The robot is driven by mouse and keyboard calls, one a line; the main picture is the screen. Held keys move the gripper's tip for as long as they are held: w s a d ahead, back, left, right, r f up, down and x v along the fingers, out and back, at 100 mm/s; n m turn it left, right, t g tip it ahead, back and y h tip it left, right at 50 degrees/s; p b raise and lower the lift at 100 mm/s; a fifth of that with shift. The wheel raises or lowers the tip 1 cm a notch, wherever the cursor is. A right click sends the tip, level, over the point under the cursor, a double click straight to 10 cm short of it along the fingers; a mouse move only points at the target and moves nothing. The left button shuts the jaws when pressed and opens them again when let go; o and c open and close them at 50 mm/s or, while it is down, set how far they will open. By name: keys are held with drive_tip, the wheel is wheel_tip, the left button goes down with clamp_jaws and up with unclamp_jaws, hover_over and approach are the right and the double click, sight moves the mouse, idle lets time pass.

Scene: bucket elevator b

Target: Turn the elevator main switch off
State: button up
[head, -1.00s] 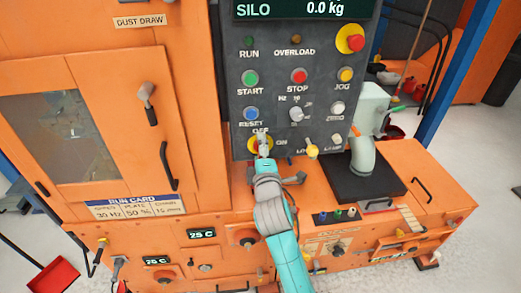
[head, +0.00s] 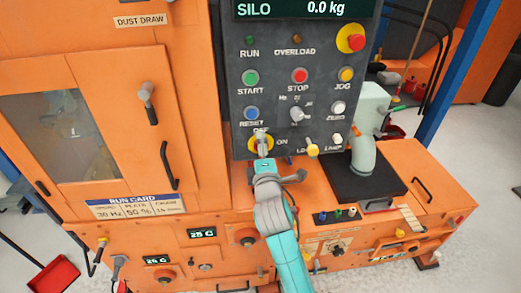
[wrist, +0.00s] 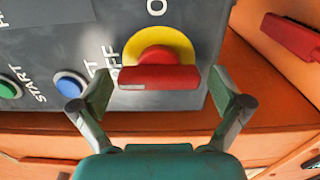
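The main switch is a red handle (wrist: 158,77) on a round yellow plate (wrist: 184,46) on the grey panel. In the wrist view the handle lies level, and its end with a pale mark is on the side of the OFF lettering. ON is at the top there, partly cut off. In the head view the yellow plate (head: 253,143) shows below RESET, largely covered by my gripper (head: 264,144). In the wrist view my gripper (wrist: 162,88) is open, one finger beyond each end of the handle, with visible gaps. It holds nothing.
The blue RESET button (wrist: 70,84) and green START button (wrist: 10,87) are near the left finger in the wrist view. An orange ledge (wrist: 140,121) runs below the panel.

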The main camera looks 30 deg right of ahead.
drive_tip(key=v, duration=1.2)
idle(0.5)
drive_tip(key=s+a+f+m+g+y, duration=0.1)
drive_tip(key=s+a+f+m+y, duration=0.1)
drive_tip(key=s+f, duration=0.55)
drive_tip(key=s+a+f+m+y, duration=0.1)
drive_tip(key=s+f+m+y, duration=0.15)
drive_tip(key=s+f, duration=0.55)
drive_tip(key=s+m+g+y, duration=0.1)
drive_tip(key=s+m, duration=0.9)
drive_tip(key=s, duration=1.4)
drive_tip(key=shift+a+r, duration=0.4)
